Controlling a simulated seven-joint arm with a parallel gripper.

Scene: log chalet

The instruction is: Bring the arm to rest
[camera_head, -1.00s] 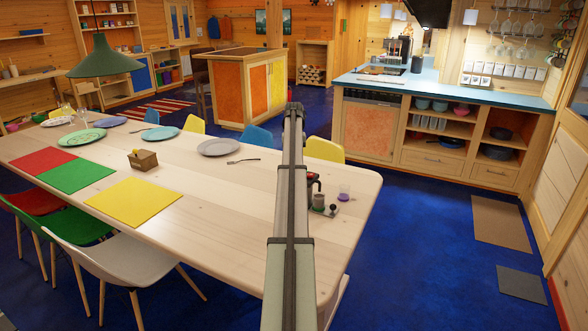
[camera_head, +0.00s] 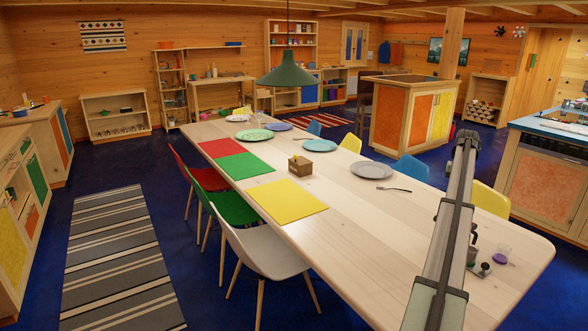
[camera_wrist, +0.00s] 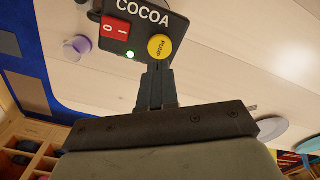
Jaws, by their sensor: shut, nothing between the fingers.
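My gripper (camera_wrist: 157,88) shows in the wrist view with its two dark fingers shut together and nothing between them. Its tips are just below the round yellow PUMP button (camera_wrist: 160,47) of the black cocoa machine (camera_wrist: 140,30); I cannot tell whether they touch it. In the head view my arm reaches over the right end of the long wooden table (camera_head: 345,225) and hides my gripper and most of the machine.
A small purple-and-clear cup (camera_head: 502,255) stands right of the arm; it also shows in the wrist view (camera_wrist: 77,47). A fork (camera_head: 394,189), grey plate (camera_head: 371,170) and wooden box (camera_head: 300,166) are on the table. Chairs (camera_head: 262,248) line its near side.

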